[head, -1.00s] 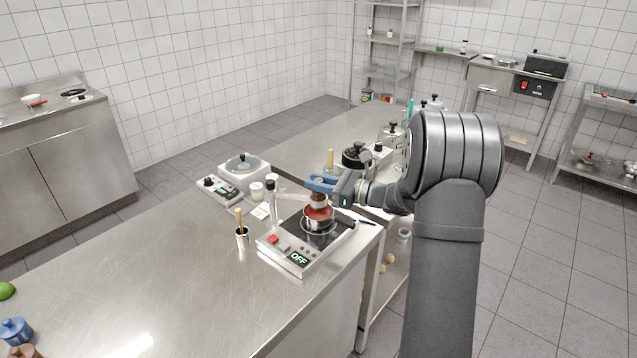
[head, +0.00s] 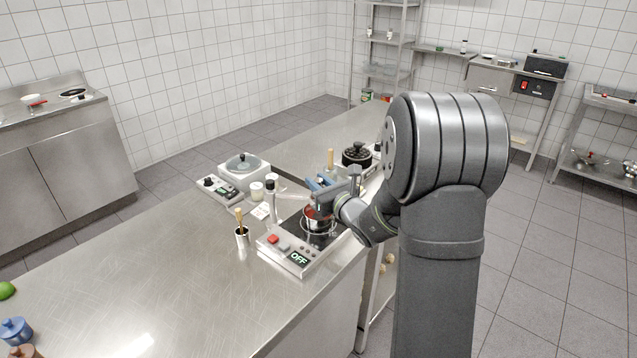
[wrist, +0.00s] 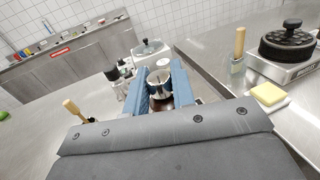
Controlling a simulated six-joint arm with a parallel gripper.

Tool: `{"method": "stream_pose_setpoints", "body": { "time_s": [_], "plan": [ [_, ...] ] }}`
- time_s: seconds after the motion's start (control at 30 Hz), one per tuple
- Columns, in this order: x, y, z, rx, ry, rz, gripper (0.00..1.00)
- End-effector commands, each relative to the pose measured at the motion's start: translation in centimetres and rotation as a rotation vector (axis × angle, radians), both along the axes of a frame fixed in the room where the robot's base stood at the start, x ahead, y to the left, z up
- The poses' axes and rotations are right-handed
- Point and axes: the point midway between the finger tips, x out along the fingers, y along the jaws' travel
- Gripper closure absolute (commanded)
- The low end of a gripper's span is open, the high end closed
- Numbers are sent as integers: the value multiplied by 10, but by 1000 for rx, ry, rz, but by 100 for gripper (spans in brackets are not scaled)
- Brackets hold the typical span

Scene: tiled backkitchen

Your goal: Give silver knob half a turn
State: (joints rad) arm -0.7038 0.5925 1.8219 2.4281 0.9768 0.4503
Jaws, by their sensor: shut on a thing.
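The hotplate (head: 272,252) stands on the steel counter, with a display reading OFF. On its front panel, beside a red button (head: 273,239), is a small grey piece (head: 284,246) that may be the silver knob; it is too small to be sure. A pot with red contents (head: 318,222) sits on the hotplate's dark top. My gripper (head: 322,183), with blue fingers, is above the pot, away from the panel. In the wrist view my gripper (wrist: 160,85) is shut on a small silver cup (wrist: 160,75). The cup's contents are hard to make out.
A utensil holder (head: 242,236) stands left of the hotplate. Behind are a white scale-like device (head: 244,166), small jars (head: 257,190) and a dark-lidded pot (head: 357,154). A yellow block (wrist: 269,94) lies at right in the wrist view.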

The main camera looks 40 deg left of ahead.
Motion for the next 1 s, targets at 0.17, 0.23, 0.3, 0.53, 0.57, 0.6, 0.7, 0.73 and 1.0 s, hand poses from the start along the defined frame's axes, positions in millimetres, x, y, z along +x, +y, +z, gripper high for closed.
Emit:
{"method": "stream_pose_setpoints", "body": {
  "time_s": [0.17, 0.23, 0.3, 0.53, 0.57, 0.6, 0.7, 0.73, 1.0],
  "plan": [
    [-1, 1, 0, 0, 0, -92, 100],
    [-1, 1, 1, 2, -1, -122, 100],
    [-1, 1, 1, 2, -1, -146, 100],
    [0, 0, 1, 2, -1, -196, 100],
    [0, 0, 1, 1, -2, -199, 100],
    [0, 0, 1, 2, -1, -203, 100],
    [0, 0, 1, 3, -1, -208, 100],
    [0, 0, 1, 3, -1, -208, 100],
    [0, 0, 1, 3, -1, -208, 100]
  ]
}}
